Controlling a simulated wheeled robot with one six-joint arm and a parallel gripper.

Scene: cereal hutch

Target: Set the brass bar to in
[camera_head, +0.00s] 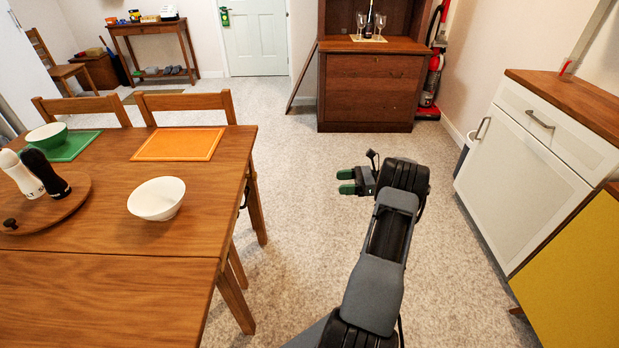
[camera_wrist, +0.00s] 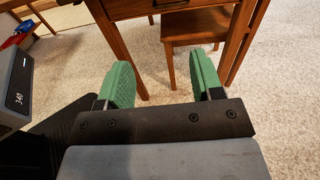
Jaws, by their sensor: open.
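I cannot make out a brass bar for certain in either view. A small dark fitting (camera_head: 244,196) shows on the right side of the wooden table (camera_head: 120,240), too small to identify. My gripper (camera_head: 346,182) is over the open carpet, to the right of the table and apart from it. In the wrist view, its green fingers (camera_wrist: 162,78) are spread with nothing between them. Beyond them are a wooden table edge with a dark pull (camera_wrist: 170,4) and a chair (camera_wrist: 195,32).
A white bowl (camera_head: 157,199), an orange mat (camera_head: 179,145) and a round wooden board (camera_head: 75,197) are on the table. A dark wooden hutch (camera_head: 368,88) stands at the back. White cabinets (camera_head: 525,165) line the right. Carpet (camera_head: 290,240) between is clear.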

